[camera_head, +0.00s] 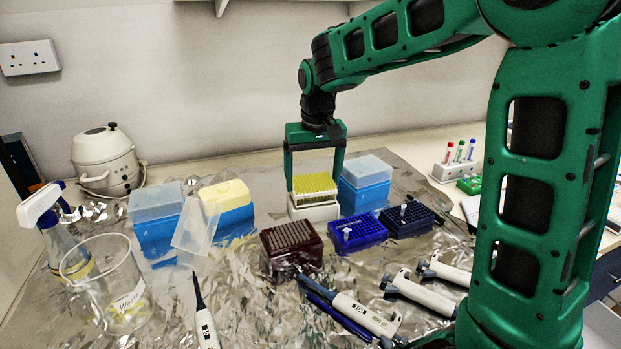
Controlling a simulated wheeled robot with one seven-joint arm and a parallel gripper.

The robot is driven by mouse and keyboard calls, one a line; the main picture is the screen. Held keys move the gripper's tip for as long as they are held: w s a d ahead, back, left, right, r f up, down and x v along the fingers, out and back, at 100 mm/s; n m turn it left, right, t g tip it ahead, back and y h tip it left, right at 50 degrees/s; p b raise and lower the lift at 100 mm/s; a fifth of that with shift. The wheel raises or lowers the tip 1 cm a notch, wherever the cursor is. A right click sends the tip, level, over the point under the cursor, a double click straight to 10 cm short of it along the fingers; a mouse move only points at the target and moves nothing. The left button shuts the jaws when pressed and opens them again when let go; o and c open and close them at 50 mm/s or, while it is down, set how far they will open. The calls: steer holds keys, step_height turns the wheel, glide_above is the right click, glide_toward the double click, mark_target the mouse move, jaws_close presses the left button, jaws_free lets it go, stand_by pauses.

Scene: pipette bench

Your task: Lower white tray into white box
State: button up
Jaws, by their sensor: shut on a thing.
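My gripper (314,184) points straight down at the middle of the bench, its two green fingers on either side of a white tray (315,200) filled with yellow pipette tips. It is shut on the tray. The tray looks level and is directly over the white box (315,213). Only a thin line separates tray and box in this view, so I cannot tell whether the tray is partly inside or just above the rim. The box's inside is hidden.
Close by stand a blue box with clear lid (366,185) behind right, a dark red rack (291,248) in front, a blue rack (357,231) and a navy rack (407,218). A yellow-topped blue box (228,207) is left. Pipettes (366,314) lie on the foil in front.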

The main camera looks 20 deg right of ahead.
steer(key=shift+f, duration=0.45)
steer(key=shift+f, duration=0.3)
steer(key=shift+f, duration=0.15)
steer(key=shift+f, duration=0.35)
steer(key=shift+f, duration=0.1)
stand_by(0.3)
steer(key=o, duration=1)
